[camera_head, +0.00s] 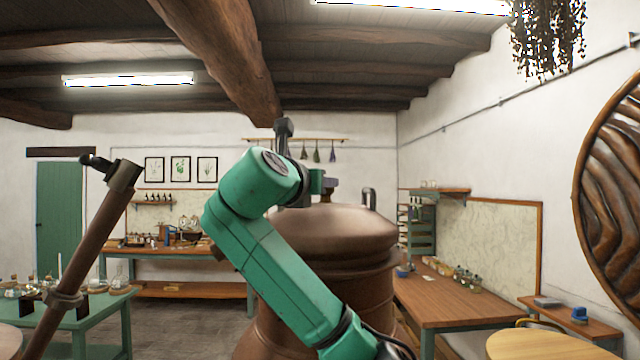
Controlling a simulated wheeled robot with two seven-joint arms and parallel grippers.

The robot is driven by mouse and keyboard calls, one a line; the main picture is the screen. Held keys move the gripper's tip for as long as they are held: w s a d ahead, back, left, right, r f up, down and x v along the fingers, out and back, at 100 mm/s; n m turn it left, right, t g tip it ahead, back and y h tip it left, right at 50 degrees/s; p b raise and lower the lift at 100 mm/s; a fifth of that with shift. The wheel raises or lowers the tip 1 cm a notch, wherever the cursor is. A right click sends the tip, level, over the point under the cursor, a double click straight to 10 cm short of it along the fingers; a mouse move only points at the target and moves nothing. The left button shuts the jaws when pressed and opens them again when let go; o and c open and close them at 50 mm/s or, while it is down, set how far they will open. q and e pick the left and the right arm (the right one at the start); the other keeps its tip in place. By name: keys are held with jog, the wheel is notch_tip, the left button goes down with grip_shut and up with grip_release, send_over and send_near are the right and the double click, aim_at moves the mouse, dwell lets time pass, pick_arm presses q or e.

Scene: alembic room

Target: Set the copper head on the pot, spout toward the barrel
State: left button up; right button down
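A large copper vessel stands in the middle, with a rounded copper dome (345,232) above a ridged collar and the wider pot body (375,310) below. I cannot tell whether the dome is the separate head or part of the pot. An upright dark loop handle (370,197) shows at its top right. A green arm of mine crosses in front from the bottom, hiding the vessel's left side. Dark parts at its far end, perhaps my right gripper (330,186), show just above the dome; its fingers are not clear. My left gripper is not seen.
A tilted brown pipe (88,245) with a dark fitting rises at left. A rounded brownish top, possibly the barrel (8,342), is cut off at bottom left. A green table (112,312) with glassware stands left; a wooden bench (455,305) stands right. Floor shows between.

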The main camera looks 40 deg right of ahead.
dwell(0.8)
jog(key=shift+c, duration=1.8)
grip_release()
jog(key=shift+s+a, duration=0.2)
jog(key=shift+s, duration=0.05)
jog(key=shift+w+f, duration=0.1)
jog(key=shift+f, duration=0.05)
jog(key=shift+a+f+b, duration=0.15)
jog(key=shift+a+b, duration=0.15)
jog(key=shift+b, duration=0.2)
jog(key=b+v, duration=0.6)
jog(key=v, duration=0.8)
jog(key=shift+s+r+b, duration=0.25)
jog(key=shift+b, duration=0.05)
jog(key=shift+d, duration=0.15)
